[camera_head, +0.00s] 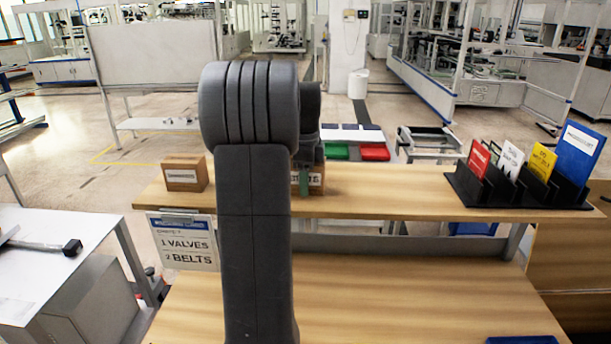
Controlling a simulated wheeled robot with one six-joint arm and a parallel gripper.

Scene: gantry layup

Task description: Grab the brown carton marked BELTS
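Two brown cartons stand on the raised wooden shelf. The left carton (185,174) is in plain view, with a white label too small to read. The other carton (317,181) is mostly hidden behind my arm; only its right part and part of a label show, so I cannot tell which one is marked BELTS. My gripper (304,181) is mostly hidden behind my arm. A greenish finger shows in front of the half-hidden carton; whether it touches or holds it cannot be told.
A card (186,243) reading "1 VALVES, 2 BELTS" hangs at the shelf's left front. A black rack (524,200) with coloured folders stands at the right end. The wooden shelf (400,193) is clear between carton and rack. Red and green bins (374,152) lie beyond.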

